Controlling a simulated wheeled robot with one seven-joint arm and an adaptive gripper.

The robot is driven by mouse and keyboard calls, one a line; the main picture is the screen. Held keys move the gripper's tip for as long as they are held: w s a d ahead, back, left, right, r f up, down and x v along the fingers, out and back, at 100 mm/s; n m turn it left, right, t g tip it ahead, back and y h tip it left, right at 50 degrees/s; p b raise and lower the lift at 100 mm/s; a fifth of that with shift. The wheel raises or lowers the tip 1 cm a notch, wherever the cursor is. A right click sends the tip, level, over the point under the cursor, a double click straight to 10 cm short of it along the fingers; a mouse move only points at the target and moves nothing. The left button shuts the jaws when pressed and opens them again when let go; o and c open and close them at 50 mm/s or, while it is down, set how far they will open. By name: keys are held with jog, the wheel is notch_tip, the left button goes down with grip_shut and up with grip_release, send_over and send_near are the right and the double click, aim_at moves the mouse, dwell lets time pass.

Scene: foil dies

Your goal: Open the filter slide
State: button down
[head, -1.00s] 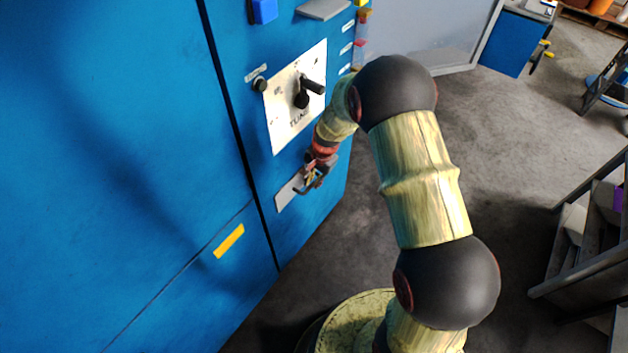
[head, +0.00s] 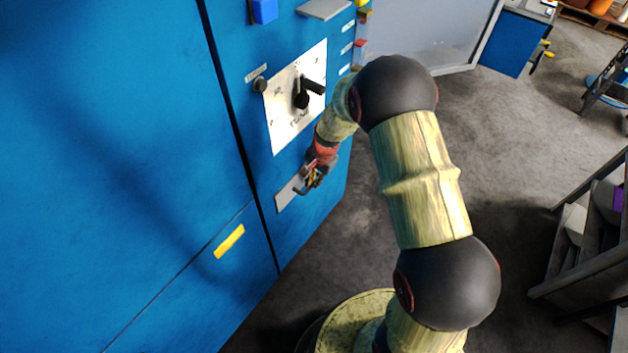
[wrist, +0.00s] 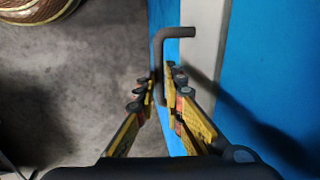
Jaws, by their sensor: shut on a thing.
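The filter slide shows as a light grey plate (head: 287,194) low on the blue cabinet front, and also in the wrist view (wrist: 200,60). A dark bent bar handle (wrist: 176,33) stands out from it. My gripper (wrist: 160,80) is shut on the handle, one finger on each side of the bar. In the head view my gripper (head: 312,180) is small and sits in front of the plate, hiding part of it and most of the handle.
The blue cabinet (head: 130,150) fills the left side. Above the slide is a white panel (head: 285,125) with a black rotary handle (head: 302,98). Grey floor (head: 520,130) lies open to the right of the cabinet. Dark steps (head: 590,240) stand at the right edge.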

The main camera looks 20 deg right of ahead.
jog(key=s+d, duration=1)
jog(key=s, duration=0.4)
jog(key=shift+s+d, duration=0.15)
jog(key=shift+d, duration=0.1)
jog(key=c, duration=1.9)
grip_release()
jog(key=r, duration=0.4)
jog(key=s+r, duration=0.1)
jog(key=r, duration=0.3)
jog(key=d+r, duration=0.1)
jog(key=r, duration=0.2)
jog(key=shift+s+d+r, duration=0.1)
jog(key=shift+s+r, duration=0.3)
